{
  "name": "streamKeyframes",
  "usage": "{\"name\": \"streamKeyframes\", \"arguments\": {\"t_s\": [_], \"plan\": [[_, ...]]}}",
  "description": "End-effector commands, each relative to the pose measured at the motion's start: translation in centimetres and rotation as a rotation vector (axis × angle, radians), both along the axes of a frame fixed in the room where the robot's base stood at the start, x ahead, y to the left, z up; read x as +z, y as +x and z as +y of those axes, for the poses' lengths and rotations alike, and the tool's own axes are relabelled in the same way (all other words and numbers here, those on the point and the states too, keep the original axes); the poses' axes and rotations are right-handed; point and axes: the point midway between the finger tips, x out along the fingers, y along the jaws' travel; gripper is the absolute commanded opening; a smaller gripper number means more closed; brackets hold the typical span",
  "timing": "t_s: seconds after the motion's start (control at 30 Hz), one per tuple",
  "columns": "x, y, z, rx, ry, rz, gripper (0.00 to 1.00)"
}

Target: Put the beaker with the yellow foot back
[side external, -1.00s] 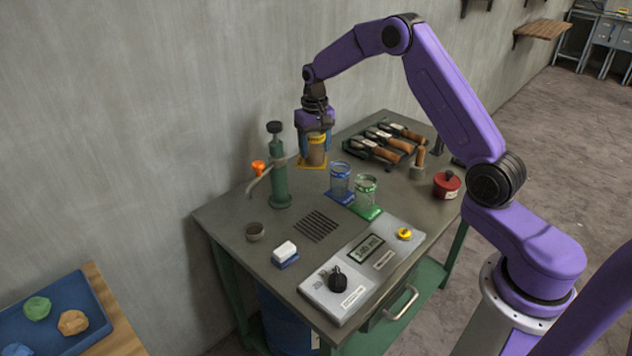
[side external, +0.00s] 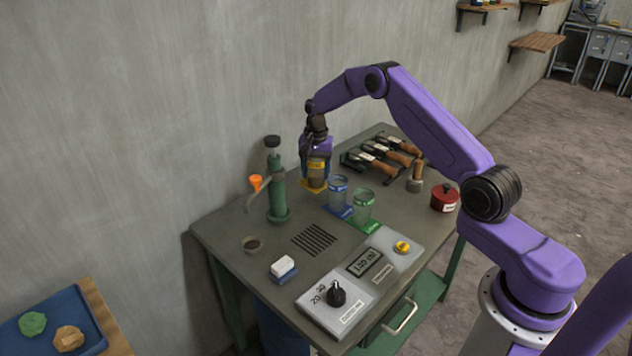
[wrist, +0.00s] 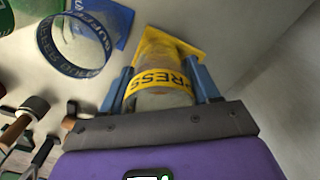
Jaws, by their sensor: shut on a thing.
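The beaker with the yellow foot (side external: 314,186) is upright in my gripper (side external: 317,168), near the back of the bench beside the green pump. In the wrist view, its yellow lettered band (wrist: 160,80) shows between the two blue fingers of my gripper (wrist: 160,88), which are shut on it. Its square yellow foot (wrist: 160,43) shows beyond the band. The foot is at or very close to the bench top; I cannot tell whether it touches. The beaker's contents look brownish. Its upper part is partly hidden by my gripper.
A blue-footed beaker (side external: 338,191) and a green-footed beaker (side external: 362,207) stand to the front right. The green pump (side external: 277,185) with an orange funnel stands left. A rack of wooden-handled tools (side external: 383,152) lies right. Bare bench (side external: 285,238) lies in front.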

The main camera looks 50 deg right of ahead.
Motion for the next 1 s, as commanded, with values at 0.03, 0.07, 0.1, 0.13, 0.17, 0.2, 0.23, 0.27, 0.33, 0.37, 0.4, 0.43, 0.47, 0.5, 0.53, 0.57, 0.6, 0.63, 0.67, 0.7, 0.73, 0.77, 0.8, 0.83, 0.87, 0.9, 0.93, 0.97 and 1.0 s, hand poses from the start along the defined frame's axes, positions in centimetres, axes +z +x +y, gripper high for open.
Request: {"name": "streamKeyframes", "arguments": {"t_s": [0.03,0.07,0.1,0.13,0.17,0.2,0.23,0.27,0.33,0.37,0.4,0.43,0.47,0.5,0.53,0.57,0.6,0.63,0.67,0.7,0.73,0.77,0.8,0.83,0.87,0.9,0.93,0.97,1.0], "plan": [[-0.3,0.0,0.0,0.0,0.0,-0.001,0.19],[-0.5,0.0,0.0,0.0,0.0,0.0,0.19],[-0.8,0.0,0.0,0.001,0.0,0.0,0.19],[-1.2,0.0,0.0,0.001,0.0,0.001,0.19],[-1.5,0.0,0.0,0.001,0.0,0.001,0.19],[-2.1,0.0,0.0,0.001,0.0,0.001,0.19],[-2.6,0.0,0.0,0.001,0.0,0.001,0.19],[-2.9,0.0,0.0,0.0,0.0,0.001,0.19],[-3.6,0.0,0.0,0.0,0.0,0.001,0.19],[-3.8,0.0,0.0,0.0,0.0,0.0,0.19],[-3.8,0.0,0.0,0.0,0.0,-0.001,0.19],[-3.8,0.0,0.0,0.0,-0.001,-0.002,0.19],[-3.8,0.0,0.0,0.0,0.0,-0.003,0.19],[-3.8,0.0,0.0,0.0,0.0,-0.003,0.19],[-3.8,0.0,0.0,0.0,0.0,-0.001,0.19],[-3.8,0.0,0.0,0.001,0.0,-0.001,0.19],[-3.8,0.0,0.0,0.001,0.0,-0.001,0.19],[-3.8,0.0,0.0,0.001,0.0,-0.001,0.19],[-3.9,0.0,0.0,0.001,0.0,-0.001,0.19],[-4.0,0.0,0.0,0.001,0.0,-0.001,0.19],[-4.1,0.0,0.0,0.001,0.0,-0.001,0.19],[-4.1,0.0,0.0,0.001,0.0,-0.001,0.7],[-4.1,0.0,0.0,0.001,0.0,-0.001,0.83],[-4.1,0.0,0.0,0.001,0.0,0.0,0.85],[-4.1,0.0,0.0,0.001,0.0,0.0,0.86],[-4.1,0.0,0.0,0.001,0.0,0.0,0.86],[-4.0,0.0,0.0,0.001,0.0,-0.001,0.86],[-3.9,0.0,0.0,0.001,0.0,-0.001,0.86],[-3.8,0.0,0.0,0.001,0.0,-0.001,0.86]]}}
